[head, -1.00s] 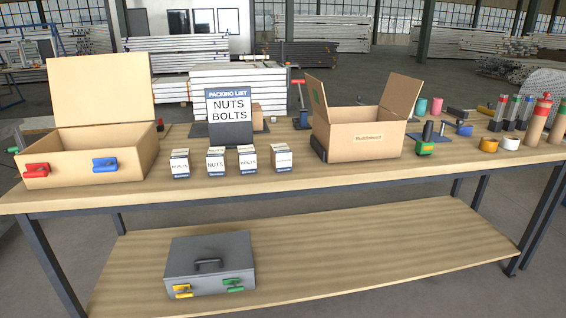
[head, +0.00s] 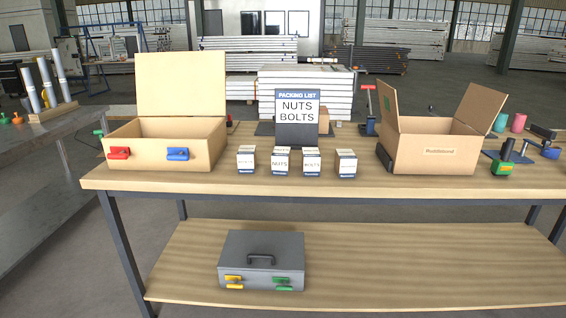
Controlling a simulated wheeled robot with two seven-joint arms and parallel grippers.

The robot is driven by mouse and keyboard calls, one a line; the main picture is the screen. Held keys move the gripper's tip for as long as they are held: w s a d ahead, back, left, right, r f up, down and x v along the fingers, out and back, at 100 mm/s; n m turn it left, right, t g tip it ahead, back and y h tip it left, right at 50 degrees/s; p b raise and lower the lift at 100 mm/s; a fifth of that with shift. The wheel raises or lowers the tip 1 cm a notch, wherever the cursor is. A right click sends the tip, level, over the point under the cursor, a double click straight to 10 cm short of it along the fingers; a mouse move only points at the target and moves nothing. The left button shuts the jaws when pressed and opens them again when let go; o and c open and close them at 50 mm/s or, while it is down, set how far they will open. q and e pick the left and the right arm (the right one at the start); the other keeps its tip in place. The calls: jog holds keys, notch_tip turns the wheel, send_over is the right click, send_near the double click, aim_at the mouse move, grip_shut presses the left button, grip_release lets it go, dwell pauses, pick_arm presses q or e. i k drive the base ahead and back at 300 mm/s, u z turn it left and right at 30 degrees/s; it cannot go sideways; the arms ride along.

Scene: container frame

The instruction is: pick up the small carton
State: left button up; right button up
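Several small white cartons with dark blue bases stand upright in a row at the front of the wooden table. From left to right they are a first carton (head: 246,160), a second carton (head: 280,162) reading NUTS, a third carton (head: 312,163) reading BOLTS, and a fourth carton (head: 346,164) whose label I cannot read. Behind them stands a sign (head: 297,118) reading PACKING LIST, NUTS, BOLTS. Neither of my grippers shows in the head view.
An open wooden box (head: 165,150) with red and blue clips stands left of the cartons. An open cardboard box (head: 432,150) stands right. A grey case (head: 262,262) lies on the lower shelf (head: 400,265). Another table (head: 40,150) stands at the left.

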aim_at(281, 157)
jog(key=z, duration=0.05)
jog(key=i, duration=1.1)
jog(key=u, duration=0.4)
